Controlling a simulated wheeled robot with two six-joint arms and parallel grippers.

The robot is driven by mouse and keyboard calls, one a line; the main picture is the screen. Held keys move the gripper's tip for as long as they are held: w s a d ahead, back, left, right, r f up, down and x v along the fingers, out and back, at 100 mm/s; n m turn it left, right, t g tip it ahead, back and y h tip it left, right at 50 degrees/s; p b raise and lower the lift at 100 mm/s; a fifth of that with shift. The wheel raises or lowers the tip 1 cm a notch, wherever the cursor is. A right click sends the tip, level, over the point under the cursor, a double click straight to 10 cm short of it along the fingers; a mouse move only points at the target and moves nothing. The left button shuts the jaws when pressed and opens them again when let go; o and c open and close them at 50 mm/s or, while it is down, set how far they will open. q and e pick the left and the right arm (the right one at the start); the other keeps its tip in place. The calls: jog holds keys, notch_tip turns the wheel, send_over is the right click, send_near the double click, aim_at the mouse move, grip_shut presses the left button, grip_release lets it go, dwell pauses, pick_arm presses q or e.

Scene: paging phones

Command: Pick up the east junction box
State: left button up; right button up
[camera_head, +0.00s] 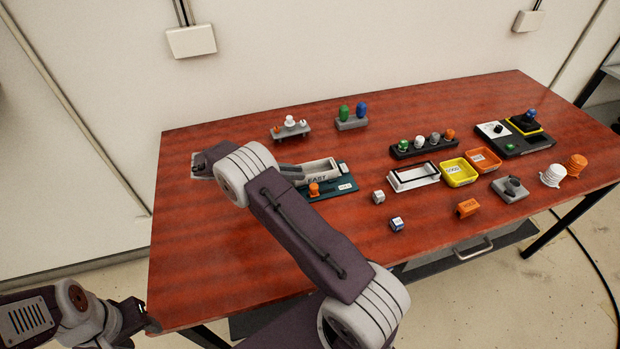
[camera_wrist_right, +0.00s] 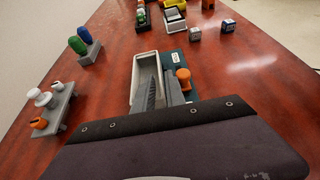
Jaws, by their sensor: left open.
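The east junction box (camera_head: 322,166) is a pale open-topped box marked EAST on its front. It sits at a dark green base (camera_head: 342,193) on the table's left half. The box (camera_wrist_right: 144,68) also shows in the right wrist view, its near end hidden by my gripper. My right gripper (camera_head: 300,170) is at the box's left end. In the wrist view one finger of the right gripper (camera_wrist_right: 163,88) reaches inside the box and the other lies along its right wall; contact is unclear. My left gripper (camera_head: 150,322) is open and empty off the table's front left corner.
An orange knob (camera_head: 314,189) stands close beside the box. A grey stand with white knobs (camera_head: 290,128) and a block with green and blue pegs (camera_head: 351,116) stand behind. Small cubes (camera_head: 378,197), trays (camera_head: 413,177) and other fixtures lie right. The front left table is clear.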

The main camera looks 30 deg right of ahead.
aim_at(317, 174)
jog(key=shift+s+d+f, duration=0.1)
jog(key=shift+d+f, duration=0.45)
jog(key=shift+d, duration=0.25)
jog(key=p+x, duration=0.1)
jog(key=x, duration=0.5)
jog(key=shift+a+r, duration=0.1)
grip_shut()
dwell(0.7)
